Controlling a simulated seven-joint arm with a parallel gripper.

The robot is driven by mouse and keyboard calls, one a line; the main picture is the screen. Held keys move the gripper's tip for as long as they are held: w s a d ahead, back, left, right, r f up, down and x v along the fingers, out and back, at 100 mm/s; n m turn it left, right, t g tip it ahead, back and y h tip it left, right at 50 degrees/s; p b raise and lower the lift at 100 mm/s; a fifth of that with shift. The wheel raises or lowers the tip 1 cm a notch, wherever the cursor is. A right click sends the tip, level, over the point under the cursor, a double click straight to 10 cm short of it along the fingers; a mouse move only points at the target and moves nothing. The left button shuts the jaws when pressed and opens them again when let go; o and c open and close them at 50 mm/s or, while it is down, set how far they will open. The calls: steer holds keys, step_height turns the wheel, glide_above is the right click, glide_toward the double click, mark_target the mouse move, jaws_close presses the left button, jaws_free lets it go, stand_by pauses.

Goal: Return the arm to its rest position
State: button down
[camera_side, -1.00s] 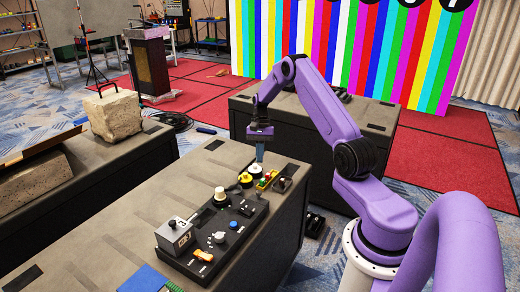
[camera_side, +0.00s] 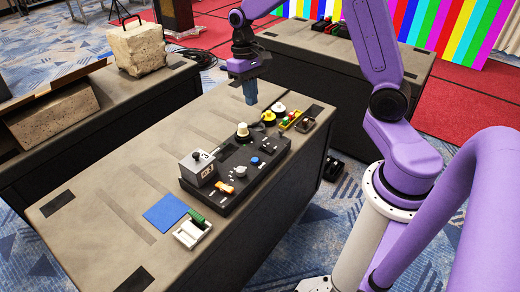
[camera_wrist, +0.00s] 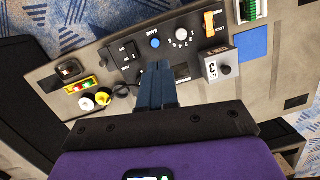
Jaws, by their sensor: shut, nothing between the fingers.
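My gripper (camera_side: 250,92) hangs from the purple arm above the far part of the grey table (camera_side: 110,205). Its blue fingers point down and are shut with nothing between them. The fingers also show in the wrist view (camera_wrist: 158,75), over the edge of the black control panel (camera_side: 235,180). The panel lies flat on the table, below and nearer the side camera than my gripper. It carries a grey box with a knob (camera_side: 198,168), an orange switch (camera_side: 225,188) and a blue button (camera_side: 255,161). My gripper is apart from all of these.
A white button (camera_side: 278,107), a yellow button (camera_side: 268,116) and a small coloured-block tray (camera_side: 292,119) lie near my gripper. A blue square (camera_side: 166,212) and a white tray with a green part (camera_side: 192,231) lie nearer. Stone blocks (camera_side: 137,47) stand on another table at left.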

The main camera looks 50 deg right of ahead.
steer(key=s+a+r+n+t, duration=0.1)
steer(key=s+a+r+n, duration=0.1)
steer(key=s+a+n, duration=0.35)
steer(key=s+a+r+n, duration=0.2)
steer(key=s+a, duration=0.1)
steer(key=s, duration=0.5)
steer(key=s+n+t, duration=0.1)
steer(key=s+n, duration=0.6)
steer(key=s, duration=0.6)
steer(key=shift+d+f, duration=0.25)
steer(key=shift+d, duration=0.15)
